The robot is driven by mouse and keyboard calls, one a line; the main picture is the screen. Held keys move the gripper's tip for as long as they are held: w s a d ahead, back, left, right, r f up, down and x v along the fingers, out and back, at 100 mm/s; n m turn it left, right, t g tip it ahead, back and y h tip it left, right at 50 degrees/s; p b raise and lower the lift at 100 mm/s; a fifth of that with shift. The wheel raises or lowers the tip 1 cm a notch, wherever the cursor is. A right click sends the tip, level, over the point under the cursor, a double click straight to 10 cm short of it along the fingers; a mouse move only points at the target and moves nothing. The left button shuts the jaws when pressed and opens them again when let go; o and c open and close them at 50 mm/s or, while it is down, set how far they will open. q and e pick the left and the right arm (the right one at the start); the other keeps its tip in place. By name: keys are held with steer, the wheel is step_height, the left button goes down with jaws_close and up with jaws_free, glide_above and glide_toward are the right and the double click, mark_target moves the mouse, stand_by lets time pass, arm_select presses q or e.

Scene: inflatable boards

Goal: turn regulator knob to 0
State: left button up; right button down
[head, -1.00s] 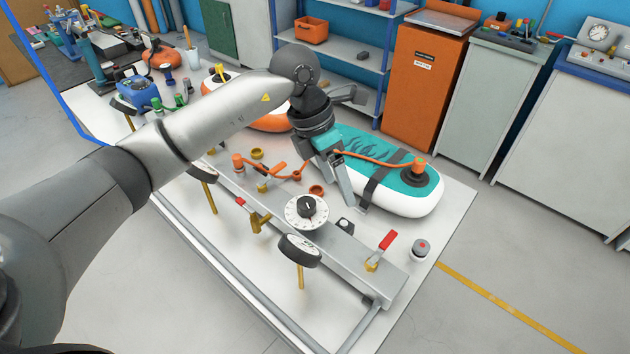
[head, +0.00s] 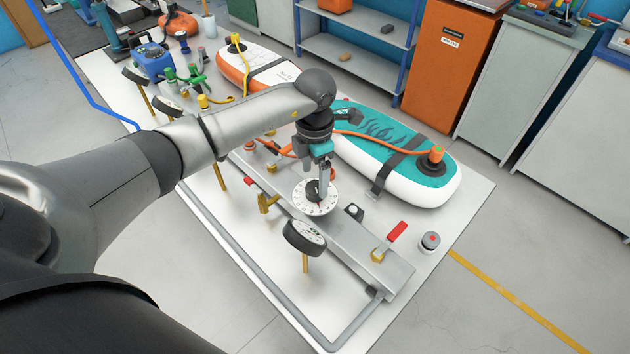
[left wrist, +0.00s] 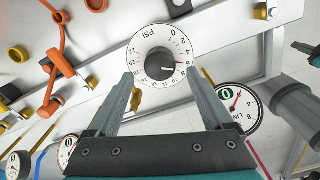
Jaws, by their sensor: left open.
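The regulator knob is a black knob (left wrist: 160,66) at the centre of a white PSI dial (left wrist: 140,42) in the left wrist view. A small red mark shows on the dial near its right side. In the head view the dial (head: 308,206) sits on the grey rail, partly covered by my gripper. My left gripper (head: 322,192) points down over the dial. In the left wrist view its open fingers (left wrist: 165,85) stand on either side of the lower part of the dial, with nothing held. I cannot tell whether they touch the knob. My right gripper is out of view.
A gauge (head: 304,237) stands beside the rail in front of the dial. A red-handled valve (head: 397,232) and a small button unit (head: 430,241) lie to the right. A teal and white board (head: 425,190) lies behind. Orange hoses run nearby.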

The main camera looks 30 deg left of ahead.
mark_target(315, 187)
arm_select(q)
steer(key=shift+f, duration=1.6)
jaws_close()
